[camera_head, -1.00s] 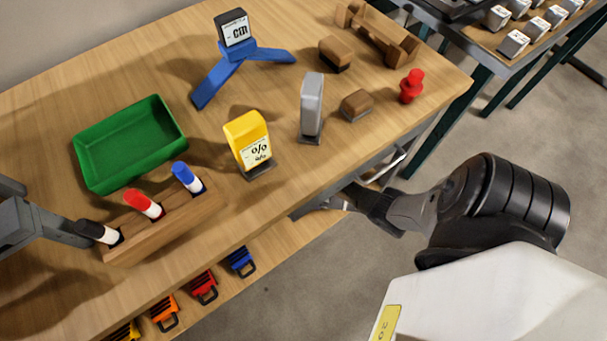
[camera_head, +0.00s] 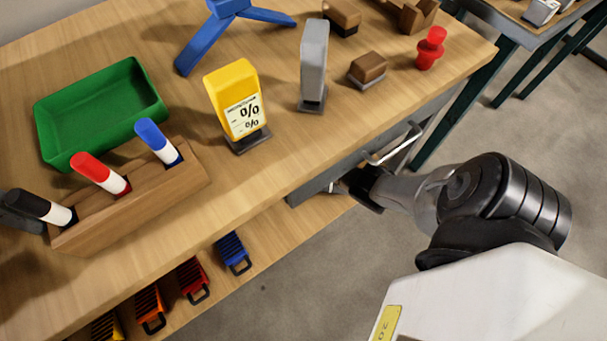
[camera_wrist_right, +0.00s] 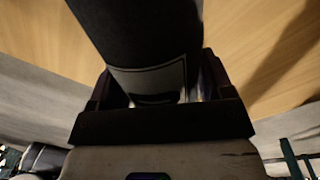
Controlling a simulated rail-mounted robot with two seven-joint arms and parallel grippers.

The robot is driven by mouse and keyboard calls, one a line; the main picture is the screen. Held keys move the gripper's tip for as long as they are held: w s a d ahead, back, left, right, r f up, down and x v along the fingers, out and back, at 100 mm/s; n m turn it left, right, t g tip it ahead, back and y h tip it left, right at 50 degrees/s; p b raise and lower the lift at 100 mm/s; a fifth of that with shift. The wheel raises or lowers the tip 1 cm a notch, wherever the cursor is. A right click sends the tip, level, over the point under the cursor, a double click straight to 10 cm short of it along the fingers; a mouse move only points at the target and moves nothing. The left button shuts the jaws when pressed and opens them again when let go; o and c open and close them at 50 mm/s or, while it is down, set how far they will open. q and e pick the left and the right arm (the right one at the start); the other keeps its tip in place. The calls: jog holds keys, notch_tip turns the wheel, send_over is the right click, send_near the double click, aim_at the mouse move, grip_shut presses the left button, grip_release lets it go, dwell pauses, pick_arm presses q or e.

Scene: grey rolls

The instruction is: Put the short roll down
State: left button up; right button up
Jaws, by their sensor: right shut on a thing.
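In the right wrist view a dark grey roll (camera_wrist_right: 140,30) with a pale label band stands between the fingers of my right gripper (camera_wrist_right: 158,92), which is shut on it. Its far end runs out of that picture. Behind it is a wooden surface (camera_wrist_right: 245,40); I cannot tell whether the roll touches it. In the head view my right gripper (camera_head: 362,188) is at the front of the workbench (camera_head: 290,165), below the top's edge; the roll is hidden there. Only a dark piece of my left gripper (camera_head: 18,218) shows at the left edge, by the black marker.
The benchtop holds a green tray (camera_head: 100,110), a wooden marker holder (camera_head: 130,212), a yellow meter (camera_head: 235,100), a grey upright block (camera_head: 314,65) and a red knob piece (camera_head: 430,48). A metal drawer handle (camera_head: 395,143) juts out near my right gripper. Coloured bins (camera_head: 192,278) sit on the lower shelf.

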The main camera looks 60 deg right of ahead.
notch_tip(320, 180, down, 3)
jog(key=shift+b, duration=1.15)
jog(key=shift+r, duration=0.1)
jog(key=o, duration=1.1)
